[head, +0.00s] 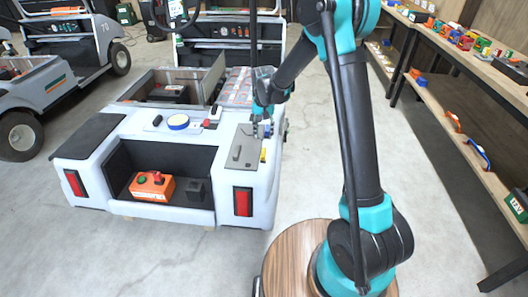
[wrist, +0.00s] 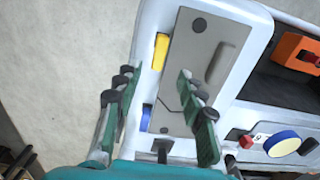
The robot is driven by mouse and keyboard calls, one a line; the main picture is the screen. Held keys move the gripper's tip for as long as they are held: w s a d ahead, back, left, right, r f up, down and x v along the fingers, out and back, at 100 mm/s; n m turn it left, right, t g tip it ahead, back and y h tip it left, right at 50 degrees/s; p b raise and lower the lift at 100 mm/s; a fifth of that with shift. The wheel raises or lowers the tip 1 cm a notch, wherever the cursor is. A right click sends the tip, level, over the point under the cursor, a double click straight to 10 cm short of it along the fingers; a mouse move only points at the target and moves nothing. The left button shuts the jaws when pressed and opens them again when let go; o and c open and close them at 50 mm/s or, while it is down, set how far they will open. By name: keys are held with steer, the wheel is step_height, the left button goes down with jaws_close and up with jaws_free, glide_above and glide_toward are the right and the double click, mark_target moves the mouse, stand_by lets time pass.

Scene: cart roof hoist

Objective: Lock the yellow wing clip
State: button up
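The yellow wing clip (wrist: 160,52) sits at the edge of a grey plate (wrist: 222,32) on the white cart, and is partly visible in the head view (head: 263,155). It looks like a short bar lying along the plate's edge; I cannot tell its lock state. A blue clip (wrist: 147,117) sits on the same edge, nearer my wrist. My gripper (wrist: 158,88) is open and empty, with its fingers apart on either side of the plate's edge. The yellow clip lies just beyond the fingertips in the wrist view. In the head view my gripper (head: 263,129) is over the plate's far end.
On the cart are a round blue-rimmed yellow disc (head: 178,121) and a red knob (wrist: 246,142). An orange box (head: 152,186) stands in the rear recess. Shelves (head: 470,75) with parts line the right.

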mark_target(263, 152)
step_height(263, 152, down, 11)
steer(key=shift+r, duration=0.15)
steer(key=shift+c, duration=0.2)
jaws_close()
